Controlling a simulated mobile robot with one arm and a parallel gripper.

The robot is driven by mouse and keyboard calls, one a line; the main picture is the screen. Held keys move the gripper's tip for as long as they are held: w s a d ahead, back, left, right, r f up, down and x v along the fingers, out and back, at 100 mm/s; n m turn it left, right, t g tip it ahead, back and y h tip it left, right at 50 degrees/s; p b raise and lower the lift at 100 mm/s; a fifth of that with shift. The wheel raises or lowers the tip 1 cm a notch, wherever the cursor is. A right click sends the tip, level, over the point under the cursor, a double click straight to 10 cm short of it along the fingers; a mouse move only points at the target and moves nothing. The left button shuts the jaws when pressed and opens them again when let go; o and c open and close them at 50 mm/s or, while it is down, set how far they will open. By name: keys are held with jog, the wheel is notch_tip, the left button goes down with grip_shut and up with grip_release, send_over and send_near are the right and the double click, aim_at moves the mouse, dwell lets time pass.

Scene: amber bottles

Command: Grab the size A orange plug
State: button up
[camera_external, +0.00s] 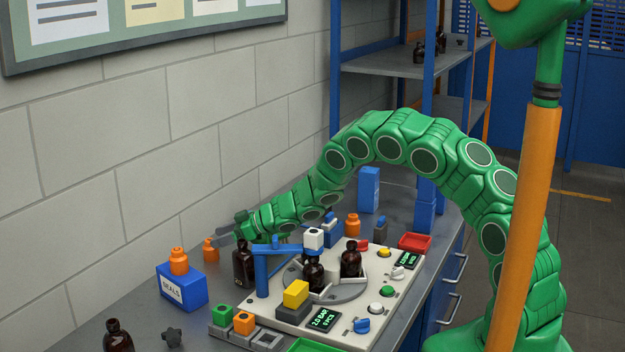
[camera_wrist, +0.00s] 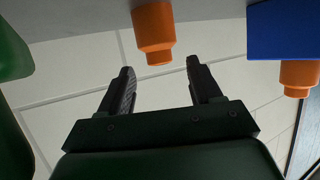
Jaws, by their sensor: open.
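My gripper (camera_external: 224,234) is open and empty, low over the back of the bench by the wall. In the wrist view its two dark fingers (camera_wrist: 160,75) are spread, with an orange plug (camera_wrist: 153,30) just beyond the tips, roughly centred in the gap and not touched. In the external view an orange plug (camera_external: 210,250) stands on the bench close to the fingertips. A second orange plug (camera_external: 178,261) sits on the blue SEALS box (camera_external: 182,287). A third orange plug (camera_external: 352,226) stands farther right. No size A mark is legible on any plug.
The blue box also shows in the wrist view (camera_wrist: 288,30), right of the fingers. A dark bottle (camera_external: 243,264) stands close under my arm. A blue frame (camera_external: 262,270) and a machine with bottles (camera_external: 351,260) stand nearby. The wall (camera_external: 130,180) is close behind.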

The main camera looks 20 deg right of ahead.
aim_at(211, 249)
jog(key=x, duration=0.3)
jog(key=shift+s, duration=0.1)
jog(key=shift+w+a+f, duration=0.25)
jog(key=shift+w+a, duration=0.05)
jog(key=shift+a, duration=0.3)
jog(key=c, duration=1.1)
